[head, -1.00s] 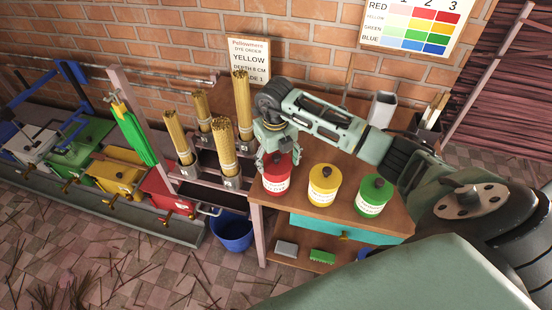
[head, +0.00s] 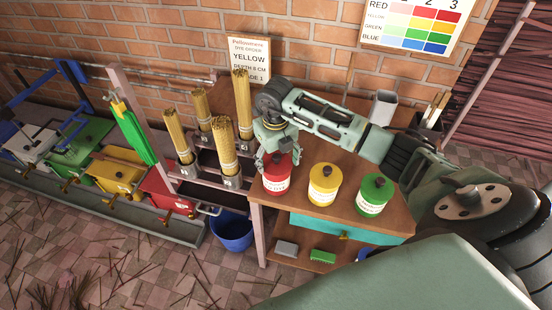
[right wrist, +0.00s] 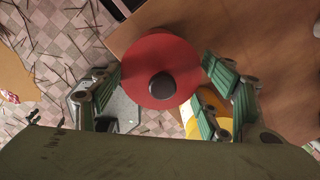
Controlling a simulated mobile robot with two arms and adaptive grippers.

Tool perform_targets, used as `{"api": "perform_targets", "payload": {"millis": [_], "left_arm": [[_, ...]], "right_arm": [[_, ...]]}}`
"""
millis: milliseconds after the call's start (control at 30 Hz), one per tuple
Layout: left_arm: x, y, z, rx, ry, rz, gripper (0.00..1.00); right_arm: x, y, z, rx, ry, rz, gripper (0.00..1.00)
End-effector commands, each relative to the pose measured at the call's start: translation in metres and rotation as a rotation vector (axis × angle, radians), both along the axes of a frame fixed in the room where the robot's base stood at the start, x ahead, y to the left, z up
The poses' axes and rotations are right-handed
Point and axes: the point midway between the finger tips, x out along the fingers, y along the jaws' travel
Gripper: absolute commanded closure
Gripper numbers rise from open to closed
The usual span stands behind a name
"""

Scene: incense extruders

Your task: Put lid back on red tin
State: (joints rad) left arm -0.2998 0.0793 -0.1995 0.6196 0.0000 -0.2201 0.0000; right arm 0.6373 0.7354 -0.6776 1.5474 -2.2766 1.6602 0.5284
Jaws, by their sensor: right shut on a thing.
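The red tin (head: 276,183) with a white label stands at the front left corner of the wooden table. My right gripper (head: 277,160) is directly above it, pointing down, with its fingers around the red top. In the right wrist view, the round red lid (right wrist: 180,65) with a dark knob lies between the two fingertips (right wrist: 162,72). The gripper is shut on this lid by its sides. In the head view the fingers cover the rim, so I cannot tell whether lid and tin touch. My left gripper is out of view.
A yellow tin (head: 323,187) and a green tin (head: 374,197), both lidded, stand to the right on the table (head: 318,218). A rack with incense bundles (head: 224,145) stands close on the left. A blue bucket (head: 231,232) is on the floor.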

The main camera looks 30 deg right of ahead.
Motion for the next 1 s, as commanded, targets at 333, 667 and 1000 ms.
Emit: {"api": "perform_targets", "payload": {"millis": [333,667,1000], "left_arm": [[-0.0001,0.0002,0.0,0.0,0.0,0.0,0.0],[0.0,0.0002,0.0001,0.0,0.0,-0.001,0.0],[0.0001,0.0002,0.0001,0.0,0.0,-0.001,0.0]], "right_arm": [[0.0002,-0.0002,0.0003,0.0,-0.001,0.0,0.28],[0.0001,-0.0003,0.0002,0.0,0.0,0.0,0.09],[0.0,-0.0003,0.0,-0.001,0.0,0.0,0.0]]}}
